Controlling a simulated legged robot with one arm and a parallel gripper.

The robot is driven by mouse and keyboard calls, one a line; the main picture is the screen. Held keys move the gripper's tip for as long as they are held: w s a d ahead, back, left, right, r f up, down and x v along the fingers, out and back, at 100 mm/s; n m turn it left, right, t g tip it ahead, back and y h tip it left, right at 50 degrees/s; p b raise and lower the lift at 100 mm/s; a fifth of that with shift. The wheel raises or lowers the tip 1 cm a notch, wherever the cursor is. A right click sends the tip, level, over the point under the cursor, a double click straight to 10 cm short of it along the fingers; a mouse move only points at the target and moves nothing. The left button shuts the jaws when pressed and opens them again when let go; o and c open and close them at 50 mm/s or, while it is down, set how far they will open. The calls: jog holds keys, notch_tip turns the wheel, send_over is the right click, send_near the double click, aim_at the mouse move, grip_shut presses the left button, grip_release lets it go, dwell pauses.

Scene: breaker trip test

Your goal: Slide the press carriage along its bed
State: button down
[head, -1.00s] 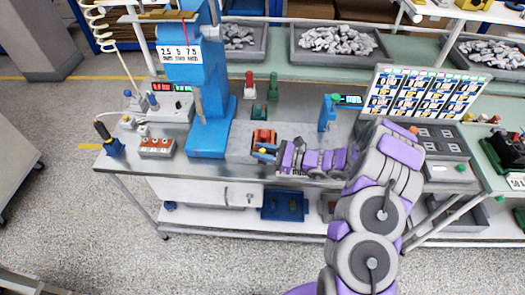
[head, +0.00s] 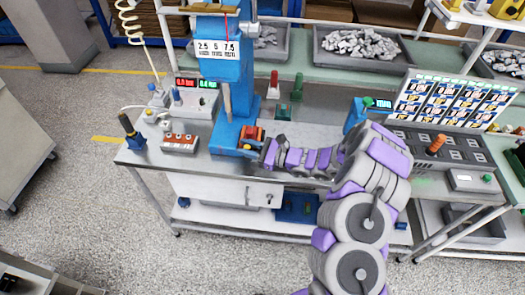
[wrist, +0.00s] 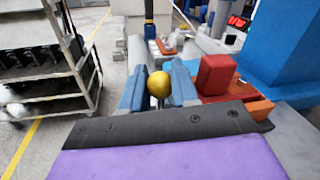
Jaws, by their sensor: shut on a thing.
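The press carriage (head: 252,133), an orange-red block, sits at the right side of the blue press (head: 222,60), close to its base. In the wrist view the carriage (wrist: 262,108) is right of my fingers with a red block (wrist: 216,74) on it. Its yellow ball knob (wrist: 159,84) lies between my two blue fingertips. My gripper (head: 257,149) is shut on this knob, reaching in from the right. The press ram (head: 227,100) hangs above and left of the carriage. The bed under the carriage is partly hidden.
A red-and-white switch box (head: 180,143) and a meter with lit displays (head: 193,98) stand left of the press. Red and green posts (head: 283,112) stand behind. A lit panel of pictures (head: 452,98) is at right. The bench's front edge runs below my arm.

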jog(key=s+b+x, duration=0.1)
jog(key=b+x, duration=0.1)
jog(key=x, duration=0.6)
jog(key=shift+s+a, duration=0.2)
jog(key=shift+a, duration=0.1)
jog(key=shift+d, duration=0.15)
jog(key=c, duration=0.9)
grip_release()
jog(key=p+v, duration=0.3)
jog(key=v, duration=1.4)
jog(key=shift+d, duration=0.15)
